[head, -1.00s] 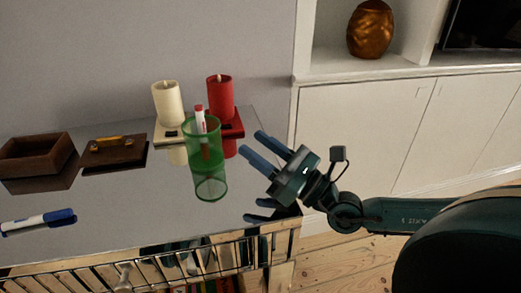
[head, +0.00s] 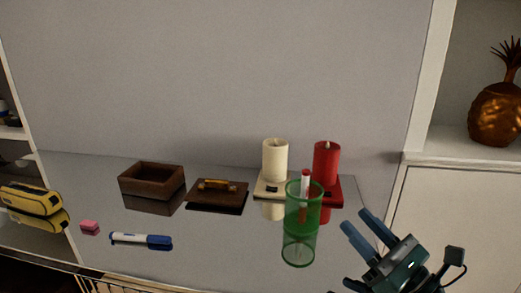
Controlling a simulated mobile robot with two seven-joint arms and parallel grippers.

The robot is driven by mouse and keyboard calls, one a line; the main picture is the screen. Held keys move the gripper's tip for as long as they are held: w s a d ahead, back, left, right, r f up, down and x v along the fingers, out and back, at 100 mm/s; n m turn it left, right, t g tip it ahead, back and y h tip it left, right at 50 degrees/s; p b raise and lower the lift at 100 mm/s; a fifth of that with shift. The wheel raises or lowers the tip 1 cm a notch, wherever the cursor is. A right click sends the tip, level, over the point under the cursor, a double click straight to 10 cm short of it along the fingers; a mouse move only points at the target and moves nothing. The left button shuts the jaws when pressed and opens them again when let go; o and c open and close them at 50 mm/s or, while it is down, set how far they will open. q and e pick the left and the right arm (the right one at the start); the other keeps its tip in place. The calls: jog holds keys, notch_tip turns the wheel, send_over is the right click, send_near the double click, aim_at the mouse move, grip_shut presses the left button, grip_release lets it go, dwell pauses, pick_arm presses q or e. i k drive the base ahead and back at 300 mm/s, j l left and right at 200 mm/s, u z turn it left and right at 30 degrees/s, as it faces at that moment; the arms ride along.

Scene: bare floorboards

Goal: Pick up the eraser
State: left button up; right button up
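A small pink eraser (head: 90,226) lies on the glossy grey tabletop (head: 215,240) at the left, between a yellow case and a blue-and-white marker. My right gripper (head: 358,221) is at the lower right, far from the eraser and to the right of the green cup. Its two fingers are apart with nothing between them. My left gripper does not show.
A yellow case (head: 30,203), marker (head: 141,240), wooden box (head: 152,181), wooden lid (head: 217,193), white candle (head: 275,162), red candle (head: 326,165) and green mesh cup (head: 303,215) with a red-capped marker share the tabletop. A copper pineapple (head: 497,105) stands on the right shelf.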

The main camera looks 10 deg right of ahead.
aim_at(87, 225)
jog(key=k+l, duration=0.75)
jog(key=k, duration=0.1)
